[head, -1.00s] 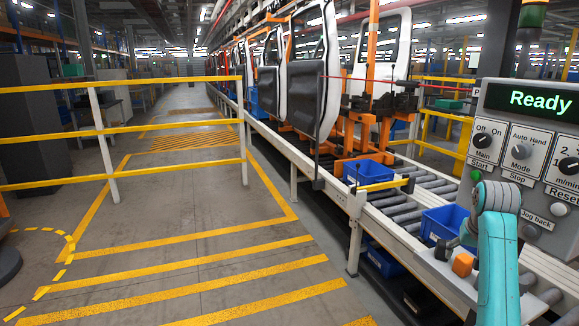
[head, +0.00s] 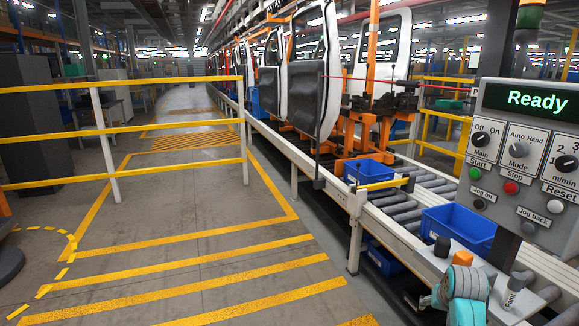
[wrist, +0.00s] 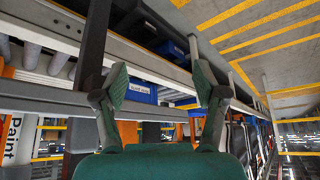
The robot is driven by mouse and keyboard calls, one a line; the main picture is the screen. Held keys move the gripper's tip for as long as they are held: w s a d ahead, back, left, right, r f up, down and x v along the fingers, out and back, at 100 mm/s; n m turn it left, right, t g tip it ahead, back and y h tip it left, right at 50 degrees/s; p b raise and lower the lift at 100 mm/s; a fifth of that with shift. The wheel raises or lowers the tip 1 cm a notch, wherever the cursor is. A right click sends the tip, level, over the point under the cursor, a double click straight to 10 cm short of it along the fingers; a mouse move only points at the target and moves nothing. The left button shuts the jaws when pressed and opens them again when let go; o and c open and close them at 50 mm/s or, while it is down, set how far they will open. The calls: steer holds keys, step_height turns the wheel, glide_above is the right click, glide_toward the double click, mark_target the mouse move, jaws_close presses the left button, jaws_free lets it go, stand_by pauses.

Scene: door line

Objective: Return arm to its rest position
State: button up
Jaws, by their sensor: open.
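My teal arm (head: 463,292) is folded low at the bottom right of the head view, in front of the conveyor and below the control panel. Its lower part runs out of the picture. My gripper (wrist: 160,84) fills the middle of the wrist view. Its two green finger pads are spread apart, with nothing held between them. Beyond the gap are a labelled blue bin (wrist: 138,91) and conveyor rails. I cannot make out the gripper's fingers clearly in the head view.
The control panel (head: 530,150) reads "Ready". A blue bin (head: 460,228) sits on the rollers. Yellow railing (head: 120,131) stands left; the striped floor is clear.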

steer(key=s+a+f+n+t, duration=0.1)
steer(key=s+a+f, duration=0.3)
steer(key=s+f, duration=0.3)
steer(key=s+a+f+t, duration=0.1)
steer(key=s+a+f, duration=0.35)
steer(key=f, duration=0.35)
steer(key=s+a+f+n+t, duration=0.15)
steer(key=s+a, duration=0.25)
steer(key=s, duration=0.4)
steer(key=s+a+f+t, duration=0.1)
steer(key=s+a+f, duration=0.2)
steer(key=s, duration=0.4)
steer(key=s+a+r+n+t+y, duration=0.1)
steer(key=s+a+r+t, duration=0.3)
steer(key=s, duration=0.7)
steer(key=s+a+r+g, duration=0.15)
steer(key=s+r, duration=0.35)
steer(key=s, duration=0.7)
steer(key=s+a+r+t+y, duration=0.1)
steer(key=s+r+t, duration=0.1)
steer(key=s+r, duration=0.4)
step_height(320, 180, up, 3)
steer(key=shift+s+a+r+n, duration=0.1)
steer(key=shift+s+a+n, duration=0.2)
steer(key=shift+s+n, duration=0.05)
steer(key=shift+s+r, duration=0.25)
steer(key=shift+r, duration=0.2)
steer(key=shift+c, duration=0.2)
